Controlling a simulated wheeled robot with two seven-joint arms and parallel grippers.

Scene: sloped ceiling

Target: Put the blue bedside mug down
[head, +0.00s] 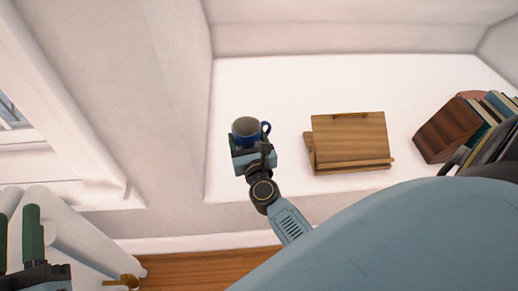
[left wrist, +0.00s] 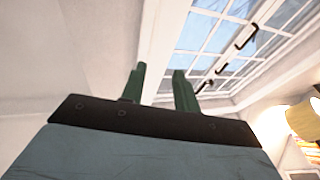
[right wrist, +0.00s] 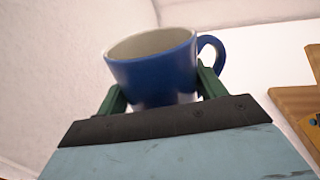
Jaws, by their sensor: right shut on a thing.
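The blue mug (head: 246,132) with a pale inside is in my right gripper (head: 250,146), over the left end of a white ledge in the head view. It also shows in the right wrist view (right wrist: 155,72), upright or nearly so, between the green fingers of the right gripper (right wrist: 162,92), with its handle on the right. I cannot tell whether its base touches the ledge (head: 285,85). My left gripper (head: 18,240) is at the lower left of the head view. In the left wrist view the left gripper (left wrist: 157,85) has its fingers apart with nothing between them.
A wooden stand (head: 350,140) is on the ledge right of the mug. Further right, a dark wooden bookend (head: 447,130) stands beside several books (head: 492,108). A wall bounds the ledge on the left. The ledge behind the mug is clear.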

